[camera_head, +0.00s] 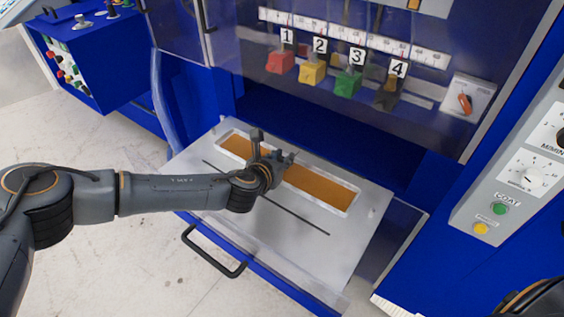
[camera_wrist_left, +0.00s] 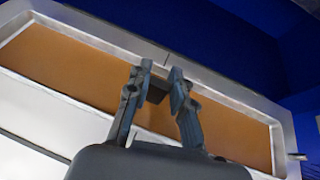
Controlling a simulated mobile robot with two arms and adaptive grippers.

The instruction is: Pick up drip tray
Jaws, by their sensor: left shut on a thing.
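The drip tray (camera_head: 352,201) is a long, shallow tray with a pale metal rim and an orange-brown inside. It sits in the light grey top of a pulled-out drawer, low on the blue machine. My left gripper (camera_head: 271,148) is over the middle of the tray and hides part of it. In the left wrist view the tray (camera_wrist_left: 100,37) runs diagonally behind the fingers. The fingers (camera_wrist_left: 160,78) are close together with a small dark piece between them, which seems to be part of the tray. The tray looks level with the drawer top.
The grey drawer top (camera_head: 290,245) has a thin dark slot and a black handle (camera_head: 213,255) on its front. Above are numbered blocks in red (camera_head: 281,62), yellow, green and dark grey behind a clear panel. A control panel (camera_head: 520,180) stands to the right. Floor is clear at left.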

